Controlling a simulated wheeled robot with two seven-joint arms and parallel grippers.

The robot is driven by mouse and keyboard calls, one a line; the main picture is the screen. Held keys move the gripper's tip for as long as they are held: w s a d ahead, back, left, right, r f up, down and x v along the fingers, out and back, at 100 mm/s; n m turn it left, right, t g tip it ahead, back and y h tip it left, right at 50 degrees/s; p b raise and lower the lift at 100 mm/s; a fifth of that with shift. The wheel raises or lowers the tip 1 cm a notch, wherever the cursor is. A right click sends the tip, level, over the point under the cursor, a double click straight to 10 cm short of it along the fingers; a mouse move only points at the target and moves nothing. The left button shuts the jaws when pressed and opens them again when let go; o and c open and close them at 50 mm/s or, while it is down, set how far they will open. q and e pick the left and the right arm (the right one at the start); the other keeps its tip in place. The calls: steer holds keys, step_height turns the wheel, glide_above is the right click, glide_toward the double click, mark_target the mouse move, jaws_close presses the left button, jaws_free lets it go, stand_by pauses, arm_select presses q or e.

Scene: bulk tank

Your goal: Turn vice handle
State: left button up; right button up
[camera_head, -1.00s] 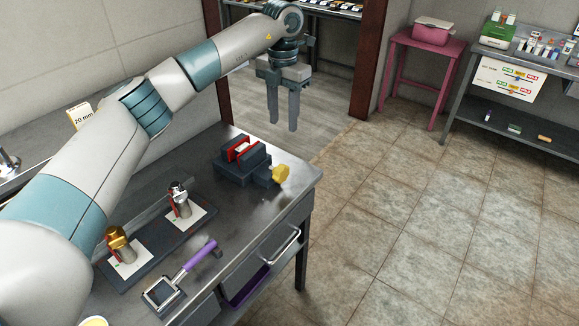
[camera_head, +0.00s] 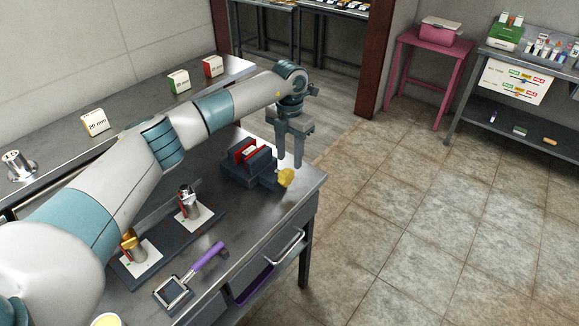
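The vice (camera_head: 247,168) is a dark block with red jaws at the right end of the grey workbench. Its yellow handle (camera_head: 286,178) sticks out on the right side, by the bench edge. Something pale sits between the red jaws; I cannot tell what. My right gripper is out of view.
A dark tray on the bench (camera_head: 268,227) carries two metal fittings (camera_head: 188,203) (camera_head: 131,247) on white cards. A purple-handled tool (camera_head: 207,257) lies in front. Small boxes (camera_head: 178,81) stand on the back ledge. The tiled floor (camera_head: 430,220) at right is clear.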

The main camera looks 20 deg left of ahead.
mark_target(289, 171)
arm_select(q)
step_height(289, 171, down, 5)
steer(key=shift+f+p, duration=0.1)
steer(key=shift+p, duration=0.7)
steer(key=shift+f, duration=0.65)
jaws_close()
